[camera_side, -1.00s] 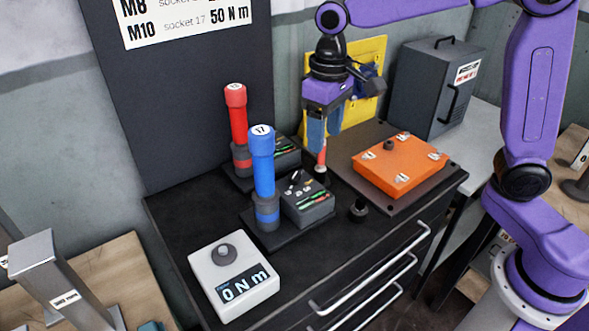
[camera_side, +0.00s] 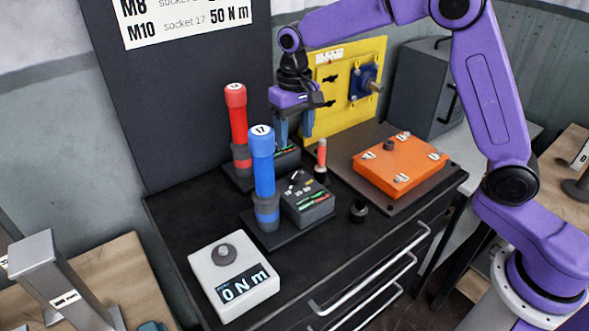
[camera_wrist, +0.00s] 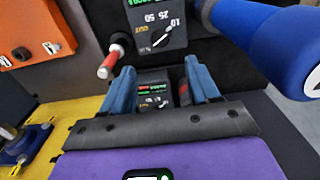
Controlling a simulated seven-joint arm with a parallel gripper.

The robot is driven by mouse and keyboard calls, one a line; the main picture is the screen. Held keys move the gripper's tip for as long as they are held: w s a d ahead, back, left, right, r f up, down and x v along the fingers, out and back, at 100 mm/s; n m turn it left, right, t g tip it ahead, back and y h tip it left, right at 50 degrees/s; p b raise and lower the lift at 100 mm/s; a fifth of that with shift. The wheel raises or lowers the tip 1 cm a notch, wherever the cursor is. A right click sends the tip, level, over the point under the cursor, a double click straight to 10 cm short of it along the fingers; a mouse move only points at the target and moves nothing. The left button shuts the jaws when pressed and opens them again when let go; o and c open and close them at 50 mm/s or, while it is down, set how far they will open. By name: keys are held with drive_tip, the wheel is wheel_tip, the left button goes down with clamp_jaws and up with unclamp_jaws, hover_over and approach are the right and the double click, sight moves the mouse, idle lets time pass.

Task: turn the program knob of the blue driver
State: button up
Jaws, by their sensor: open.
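The blue driver (camera_side: 262,165), capped 17, stands upright on a black base. Its grey program box (camera_side: 308,203) is beside it. The box has a dark knob (camera_side: 297,180) with a pale pointer, number marks and red-green lights. In the wrist view the driver is a large blue cylinder (camera_wrist: 265,40) at upper right, and the box (camera_wrist: 158,25) is at top, with a dial marked 25 and 50. My gripper (camera_wrist: 158,72) is open and empty, its blue fingers apart. In the side view it hangs behind the blue driver's box, over the red driver's box (camera_side: 286,155).
The red driver (camera_side: 237,125) stands behind the blue one. A red-and-white handled tool (camera_side: 321,155) stands upright close to my gripper. An orange plate (camera_side: 400,172) lies right, a yellow panel (camera_side: 330,100) stands behind, and a white torque meter (camera_side: 233,285) sits in front.

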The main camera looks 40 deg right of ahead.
sight(294, 175)
wheel_tip(294, 175, down, 11)
idle(0.4)
drive_tip(key=c, duration=1)
